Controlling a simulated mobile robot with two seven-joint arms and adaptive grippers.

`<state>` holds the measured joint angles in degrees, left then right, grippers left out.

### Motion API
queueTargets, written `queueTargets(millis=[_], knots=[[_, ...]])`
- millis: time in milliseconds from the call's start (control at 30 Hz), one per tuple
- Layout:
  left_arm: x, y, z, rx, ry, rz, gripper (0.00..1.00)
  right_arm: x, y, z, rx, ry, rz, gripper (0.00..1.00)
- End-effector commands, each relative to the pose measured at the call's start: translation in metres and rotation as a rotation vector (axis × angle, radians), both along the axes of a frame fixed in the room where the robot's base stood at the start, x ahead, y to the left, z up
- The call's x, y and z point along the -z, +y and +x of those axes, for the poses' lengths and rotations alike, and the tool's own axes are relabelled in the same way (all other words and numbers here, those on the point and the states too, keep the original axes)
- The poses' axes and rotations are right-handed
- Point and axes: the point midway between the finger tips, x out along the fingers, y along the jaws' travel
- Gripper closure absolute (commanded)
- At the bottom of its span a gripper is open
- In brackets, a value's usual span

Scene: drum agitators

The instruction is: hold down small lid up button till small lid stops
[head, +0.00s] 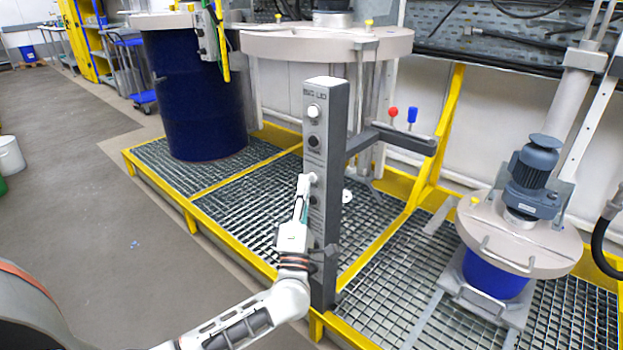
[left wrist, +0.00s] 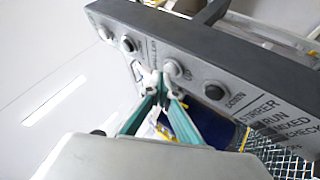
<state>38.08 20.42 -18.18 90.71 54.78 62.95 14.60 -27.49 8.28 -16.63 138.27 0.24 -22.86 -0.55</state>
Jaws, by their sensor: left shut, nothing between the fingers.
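The grey control post (head: 325,240) stands upright in the middle of the head view, with "BIG LID" lettered near its top and buttons down its front. My left gripper (head: 305,182) is shut and empty, its tips at the post's front below the upper button pair. In the left wrist view the green-sided fingers (left wrist: 163,82) meet beside a pale button (left wrist: 173,68); whether they press it I cannot tell. A dark button (left wrist: 214,90) marked "DOWN" sits beyond it. The small beige lid (head: 545,250) with a grey motor (head: 534,175) is over the small blue drum (head: 493,275). My right gripper is out of view.
A large beige lid (head: 290,42) is behind the post. A big dark blue drum (head: 195,105) stands at left. Yellow-framed grating (head: 395,285) lies around the post. Red (head: 393,112) and blue (head: 412,115) knobs stand behind it. Open floor (head: 70,150) lies at left.

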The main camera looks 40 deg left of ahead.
Motion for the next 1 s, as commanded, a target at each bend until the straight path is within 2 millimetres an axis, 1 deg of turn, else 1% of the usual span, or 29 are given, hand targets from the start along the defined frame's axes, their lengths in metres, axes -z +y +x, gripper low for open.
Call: queueTargets(millis=[1000], knots=[[0.0000, -0.0006, 0.0080, -0.001, 0.000, -0.001, 1.00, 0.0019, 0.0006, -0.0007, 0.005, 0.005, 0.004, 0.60]])
